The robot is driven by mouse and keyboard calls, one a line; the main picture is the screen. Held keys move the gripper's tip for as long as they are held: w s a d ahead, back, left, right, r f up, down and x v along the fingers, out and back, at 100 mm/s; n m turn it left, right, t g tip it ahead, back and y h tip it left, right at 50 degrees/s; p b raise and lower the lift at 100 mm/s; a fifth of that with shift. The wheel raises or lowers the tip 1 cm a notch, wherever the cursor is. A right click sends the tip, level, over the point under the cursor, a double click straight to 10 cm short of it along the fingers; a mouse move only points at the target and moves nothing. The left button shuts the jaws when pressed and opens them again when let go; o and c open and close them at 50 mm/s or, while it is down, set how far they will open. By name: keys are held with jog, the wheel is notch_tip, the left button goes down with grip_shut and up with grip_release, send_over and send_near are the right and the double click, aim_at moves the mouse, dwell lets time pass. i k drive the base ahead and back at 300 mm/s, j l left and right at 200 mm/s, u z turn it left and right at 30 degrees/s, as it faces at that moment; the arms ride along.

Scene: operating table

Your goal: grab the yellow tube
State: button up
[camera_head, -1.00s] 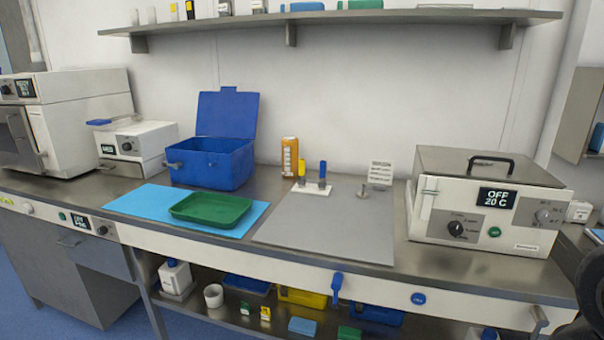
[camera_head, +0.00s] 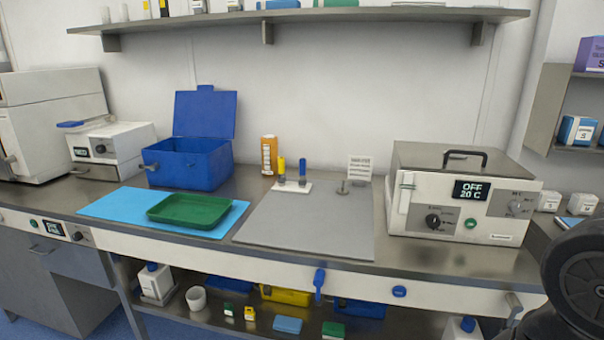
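A yellow tube (camera_head: 281,167) stands upright in a small white holder (camera_head: 292,187) at the back left of a grey mat (camera_head: 310,222). A blue tube (camera_head: 302,168) stands upright just right of it in the same holder. A dark rounded part of my own arm (camera_head: 585,285) shows at the right edge. My gripper is not in view.
Left of the mat are an open blue box (camera_head: 190,165), a green tray (camera_head: 189,211) and a light blue sheet (camera_head: 105,206). An orange container (camera_head: 269,155) stands behind the holder. A white water bath (camera_head: 460,200) stands on the right. A shelf (camera_head: 300,15) hangs above.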

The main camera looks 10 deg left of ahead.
aim_at(281, 179)
jog(key=i+j, duration=0.15)
jog(key=j, duration=0.2)
jog(key=i+j, duration=0.2)
jog(key=j, duration=0.2)
jog(key=i+j, duration=0.15)
jog(key=j, duration=0.2)
jog(key=i+j, duration=0.15)
jog(key=j, duration=0.2)
jog(key=i+j, duration=0.15)
jog(key=j, duration=0.25)
jog(key=i+j, duration=0.2)
jog(key=j, duration=0.15)
jog(key=i+j, duration=0.15)
jog(key=j, duration=0.2)
